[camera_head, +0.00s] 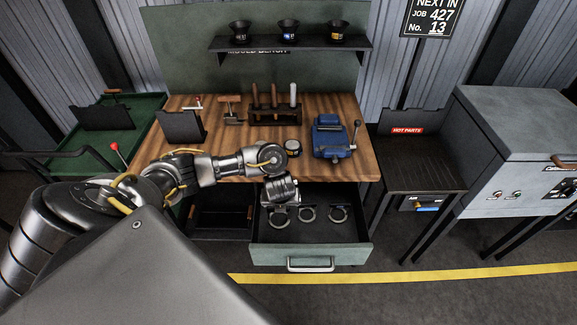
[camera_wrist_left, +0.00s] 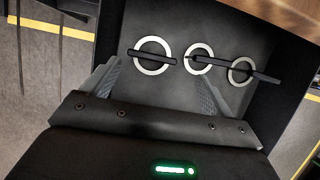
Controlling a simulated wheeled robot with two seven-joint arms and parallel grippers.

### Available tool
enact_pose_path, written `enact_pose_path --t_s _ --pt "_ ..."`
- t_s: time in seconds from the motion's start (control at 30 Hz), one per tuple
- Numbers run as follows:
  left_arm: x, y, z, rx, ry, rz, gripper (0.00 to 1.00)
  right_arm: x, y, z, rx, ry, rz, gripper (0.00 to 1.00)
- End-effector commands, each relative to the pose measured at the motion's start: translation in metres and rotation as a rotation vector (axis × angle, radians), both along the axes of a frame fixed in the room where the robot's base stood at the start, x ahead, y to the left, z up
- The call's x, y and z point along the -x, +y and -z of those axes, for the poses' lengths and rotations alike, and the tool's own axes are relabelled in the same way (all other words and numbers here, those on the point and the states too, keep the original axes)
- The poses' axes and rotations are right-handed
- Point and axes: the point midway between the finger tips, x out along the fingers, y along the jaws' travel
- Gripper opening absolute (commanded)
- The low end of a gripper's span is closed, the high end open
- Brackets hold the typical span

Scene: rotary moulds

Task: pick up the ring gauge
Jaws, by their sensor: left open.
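Three pale ring gauges with dark bars lie in a row in the open drawer (camera_head: 262,232). The left ring gauge (camera_head: 279,226) is partly covered by my gripper in the head view, and the middle ring gauge (camera_head: 307,221) and right ring gauge (camera_head: 338,221) are clear. My left gripper (camera_head: 280,204) points down into the drawer above the left ring. In the left wrist view my open left gripper (camera_wrist_left: 160,76) has one ring gauge (camera_wrist_left: 153,39) ahead between its fingers, with no contact visible. The other two (camera_wrist_left: 198,44) lie to its right. My right gripper is not in view.
The wooden bench (camera_head: 345,177) overhangs the drawer. A black tray table (camera_head: 420,165) marked HOT PARTS stands right. The drawer's front handle (camera_head: 311,264) projects forward.

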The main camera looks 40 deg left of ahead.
Motion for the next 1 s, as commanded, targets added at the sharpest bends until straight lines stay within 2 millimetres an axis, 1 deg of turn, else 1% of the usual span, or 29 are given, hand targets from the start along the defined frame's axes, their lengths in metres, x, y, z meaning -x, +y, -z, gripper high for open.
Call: enact_pose_path --t_s 0.03,0.13,0.23,0.3,0.37,0.4,0.47,0.6,0.7,0.77,0.83,1.0 --pt "0.001 0.0 0.003 0.0 0.0 0.0 0.86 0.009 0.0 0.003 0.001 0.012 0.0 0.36" --pt "-0.002 0.002 0.015 0.001 0.0 -0.002 0.86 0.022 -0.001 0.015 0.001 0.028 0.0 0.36" --pt "-0.008 0.005 0.031 0.002 0.004 -0.003 0.86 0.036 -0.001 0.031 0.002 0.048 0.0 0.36" --pt "-0.012 0.007 0.04 0.001 0.007 -0.003 0.86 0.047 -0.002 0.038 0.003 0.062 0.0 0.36" --pt "-0.015 0.01 0.047 0.001 0.008 -0.004 0.86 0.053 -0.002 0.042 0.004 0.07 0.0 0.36" --pt "-0.017 0.011 0.051 0.001 0.008 -0.003 0.86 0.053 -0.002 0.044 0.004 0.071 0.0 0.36" --pt "-0.019 0.012 0.054 0.001 0.007 -0.002 0.86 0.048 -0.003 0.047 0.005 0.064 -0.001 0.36" --pt "-0.021 0.014 0.055 0.0 0.006 -0.001 0.86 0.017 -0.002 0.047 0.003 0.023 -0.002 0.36" --pt "-0.021 0.015 0.058 0.0 0.008 -0.002 0.86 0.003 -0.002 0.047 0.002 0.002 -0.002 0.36" --pt "-0.021 0.017 0.065 -0.001 0.008 -0.002 0.86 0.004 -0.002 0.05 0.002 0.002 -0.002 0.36" --pt "-0.023 0.021 0.075 -0.002 0.009 -0.004 0.86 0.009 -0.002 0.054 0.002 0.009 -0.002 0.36" --pt "-0.03 0.027 0.096 0.0 0.009 -0.002 0.86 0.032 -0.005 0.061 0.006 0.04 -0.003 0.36"
